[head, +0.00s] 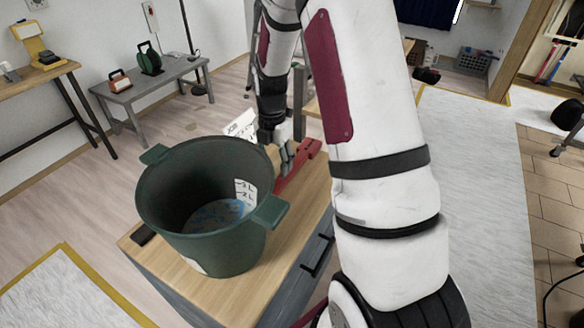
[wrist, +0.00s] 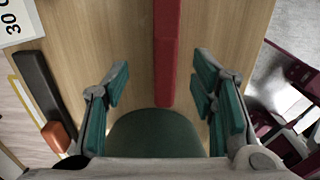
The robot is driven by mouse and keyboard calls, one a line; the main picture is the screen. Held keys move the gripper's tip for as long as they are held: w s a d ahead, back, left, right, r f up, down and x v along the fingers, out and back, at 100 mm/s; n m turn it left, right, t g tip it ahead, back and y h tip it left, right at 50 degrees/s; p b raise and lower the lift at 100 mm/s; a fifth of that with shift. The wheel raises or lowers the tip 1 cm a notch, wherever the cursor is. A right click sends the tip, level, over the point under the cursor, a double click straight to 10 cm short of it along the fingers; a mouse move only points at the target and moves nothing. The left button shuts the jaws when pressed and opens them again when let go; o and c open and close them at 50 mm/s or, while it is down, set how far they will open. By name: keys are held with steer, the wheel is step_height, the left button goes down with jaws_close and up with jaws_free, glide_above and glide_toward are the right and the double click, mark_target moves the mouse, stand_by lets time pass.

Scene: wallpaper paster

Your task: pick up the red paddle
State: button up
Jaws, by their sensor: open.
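The red paddle (head: 298,170) lies on the wooden top of a cabinet, beyond the green bucket. In the wrist view it is a long red bar (wrist: 167,50) running down the middle of the picture. My gripper (head: 286,152) is at the paddle in the head view and partly hides it. In the wrist view my gripper's teal-padded fingers (wrist: 162,82) are open, one on each side of the paddle's near end, with visible gaps. How far the fingertips are above the wood I cannot tell.
The green bucket (head: 205,240), with blue-and-white contents, stands close beside the gripper; a dark green part (wrist: 155,135) shows below the paddle's end. A white printed card (head: 241,125) is behind it. A dark tool with an orange end (wrist: 40,88) lies to the left.

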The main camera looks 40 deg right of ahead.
mark_target(277, 184)
steer(key=shift+s+a+f, duration=0.1)
steer(key=shift+s+f, duration=0.05)
steer(key=shift+f, duration=0.95)
steer(key=shift+s+f, duration=0.2)
steer(key=shift+f, duration=0.95)
steer(key=shift+s+a+f, duration=0.1)
steer(key=shift+s+f, duration=0.05)
steer(key=shift+f, duration=0.95)
steer(key=shift+c, duration=0.3)
jaws_close()
